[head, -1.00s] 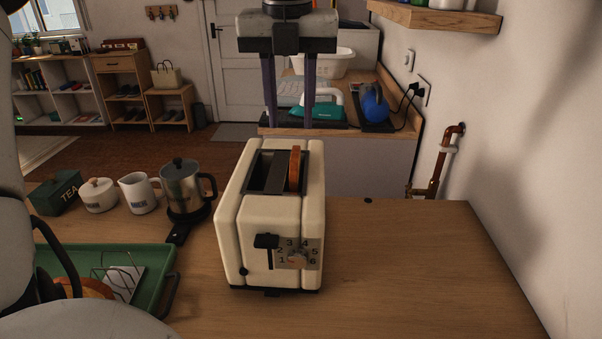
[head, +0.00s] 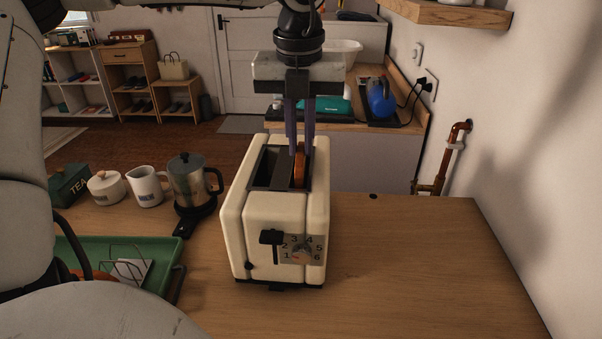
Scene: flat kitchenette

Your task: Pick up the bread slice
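The bread slice (head: 300,166) stands upright in the right slot of the cream toaster (head: 275,238), its brown top edge showing above the slot. Its lower part is hidden inside the toaster. My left gripper (head: 300,160) points straight down from above, with its two dark fingers close together on either side of the slice, shut on it. The toaster's left slot looks empty. My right gripper is not in view.
A green tray (head: 172,265) with a wire rack lies at left, partly hidden by my arm. A kettle (head: 190,184), a white jug (head: 146,187), a lidded pot (head: 107,189) and a tea box (head: 70,186) stand behind it. The counter (head: 430,270) right of the toaster is clear.

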